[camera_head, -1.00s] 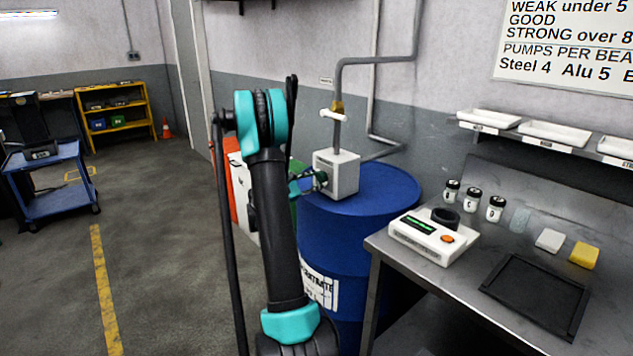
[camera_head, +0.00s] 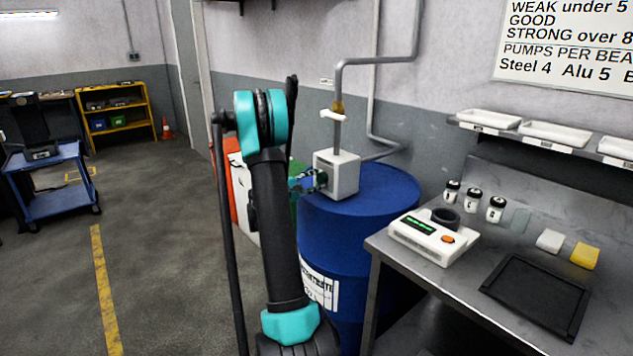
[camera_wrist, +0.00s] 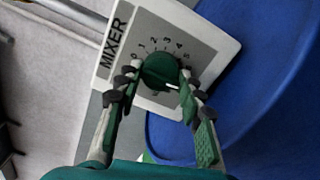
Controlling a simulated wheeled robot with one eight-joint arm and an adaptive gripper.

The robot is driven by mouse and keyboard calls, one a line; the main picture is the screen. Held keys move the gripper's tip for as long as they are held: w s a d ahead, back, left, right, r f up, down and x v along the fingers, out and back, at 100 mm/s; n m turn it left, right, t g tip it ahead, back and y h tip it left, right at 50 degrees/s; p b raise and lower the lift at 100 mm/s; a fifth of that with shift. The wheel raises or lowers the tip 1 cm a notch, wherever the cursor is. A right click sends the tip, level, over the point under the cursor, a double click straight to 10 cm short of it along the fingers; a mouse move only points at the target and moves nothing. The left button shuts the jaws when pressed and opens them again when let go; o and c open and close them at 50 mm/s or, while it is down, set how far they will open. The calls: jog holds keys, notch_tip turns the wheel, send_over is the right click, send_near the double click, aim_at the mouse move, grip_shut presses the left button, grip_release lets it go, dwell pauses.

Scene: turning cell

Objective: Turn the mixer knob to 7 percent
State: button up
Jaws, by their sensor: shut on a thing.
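The mixer box (camera_head: 343,176) is a light grey block on top of the blue drum (camera_head: 370,205). In the wrist view its face (camera_wrist: 205,40) reads MIXER and has a dial with small numbers, of which about 1 to 4 are legible. The round dark green knob (camera_wrist: 160,71) sits in the middle of the dial. A white pointer mark on it faces the lower right; the value there is hidden or too small to read. My gripper (camera_wrist: 158,80) is shut on the knob, one finger on each side. It also shows at the box in the head view (camera_head: 316,180).
A pipe (camera_head: 338,125) with a white handle rises from the box. A steel bench (camera_head: 450,285) at right holds a white device (camera_head: 432,238), several small jars and a black tray (camera_head: 535,295).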

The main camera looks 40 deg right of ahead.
dwell(0.3)
jog(key=o, duration=1.2)
jog(key=shift+c, duration=0.2)
jog(key=shift+a, duration=0.15)
jog(key=s+a, duration=0.1)
jog(key=a, duration=1)
jog(key=shift+a, duration=0.4)
jog(key=shift+s, duration=0.1)
jog(key=s+a+f+m+t+y, duration=0.1)
jog(key=s+a+f+y, duration=0.2)
jog(key=s+a+y, duration=0.3)
jog(key=s+a+f+m+t+y, duration=0.1)
jog(key=s+a+f+y, duration=0.3)
jog(key=s+a, duration=0.8)
jog(key=s+a+f+m+t+y, duration=0.1)
jog(key=s+a+f+y, duration=0.3)
jog(key=s+a+y, duration=0.4)
jog(key=s+a+m, duration=0.1)
jog(key=a, duration=0.3)
jog(key=shift+a, duration=0.3)
